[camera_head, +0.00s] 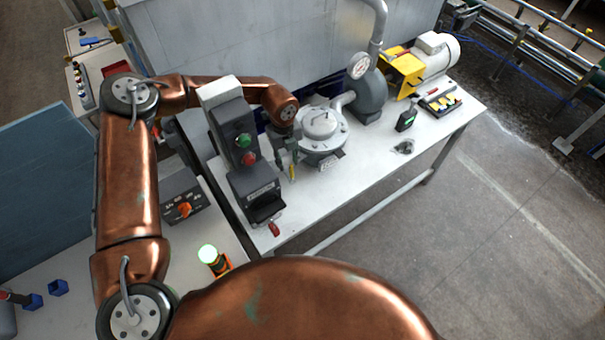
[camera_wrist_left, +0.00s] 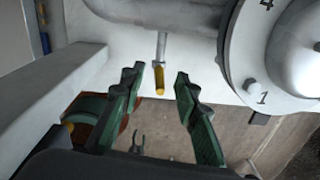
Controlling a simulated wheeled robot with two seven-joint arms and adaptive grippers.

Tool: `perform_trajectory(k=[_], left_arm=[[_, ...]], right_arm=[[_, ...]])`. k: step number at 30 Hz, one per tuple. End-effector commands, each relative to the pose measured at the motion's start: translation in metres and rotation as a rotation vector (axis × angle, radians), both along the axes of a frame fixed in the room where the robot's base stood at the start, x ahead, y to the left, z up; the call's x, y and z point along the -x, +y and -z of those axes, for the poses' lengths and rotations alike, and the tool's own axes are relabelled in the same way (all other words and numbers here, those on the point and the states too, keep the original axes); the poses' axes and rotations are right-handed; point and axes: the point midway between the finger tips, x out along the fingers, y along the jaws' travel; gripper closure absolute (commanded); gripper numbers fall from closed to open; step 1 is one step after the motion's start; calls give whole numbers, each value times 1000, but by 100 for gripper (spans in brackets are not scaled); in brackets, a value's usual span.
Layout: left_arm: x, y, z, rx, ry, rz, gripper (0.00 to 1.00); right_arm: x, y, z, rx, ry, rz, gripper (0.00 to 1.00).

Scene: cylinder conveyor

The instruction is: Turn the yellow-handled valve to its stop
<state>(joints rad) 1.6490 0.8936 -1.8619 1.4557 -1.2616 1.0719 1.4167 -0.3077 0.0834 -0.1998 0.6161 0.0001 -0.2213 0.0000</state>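The valve's yellow handle (camera_head: 292,173) shows as a small yellow tip below my left gripper in the head view, beside the round grey vessel (camera_head: 321,125). In the left wrist view the handle (camera_wrist_left: 160,82) is a thin grey lever with a yellow end, under a grey pipe (camera_wrist_left: 160,12). My left gripper (camera_head: 286,147) is open. In the left wrist view its two green fingers (camera_wrist_left: 158,76) stand on either side of the yellow end, with gaps on both sides. The valve body is mostly hidden in the head view. My right gripper is not in view.
A grey control box (camera_head: 243,135) with green and red buttons stands left of the gripper, close to my arm. The numbered vessel flange (camera_wrist_left: 250,55) is close on the right in the wrist view. A gauge (camera_head: 360,65) and yellow-guarded motor (camera_head: 405,72) stand farther right on the bench.

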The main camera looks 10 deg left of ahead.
Motion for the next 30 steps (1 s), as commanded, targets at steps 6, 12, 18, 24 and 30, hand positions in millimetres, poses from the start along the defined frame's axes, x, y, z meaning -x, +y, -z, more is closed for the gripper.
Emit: perform_trajectory(k=[6,12,18,24,30], left_arm=[[12,-8,11,-29,17,55,71],[11,-8,42,-29,17,55,71],[11,-9,68,-27,16,55,71],[10,-9,77,-27,13,55,71],[10,-9,77,-27,14,55,71]], right_arm=[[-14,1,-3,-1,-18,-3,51],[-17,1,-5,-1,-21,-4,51],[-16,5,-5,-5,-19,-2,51],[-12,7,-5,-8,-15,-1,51],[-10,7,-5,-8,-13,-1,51]])
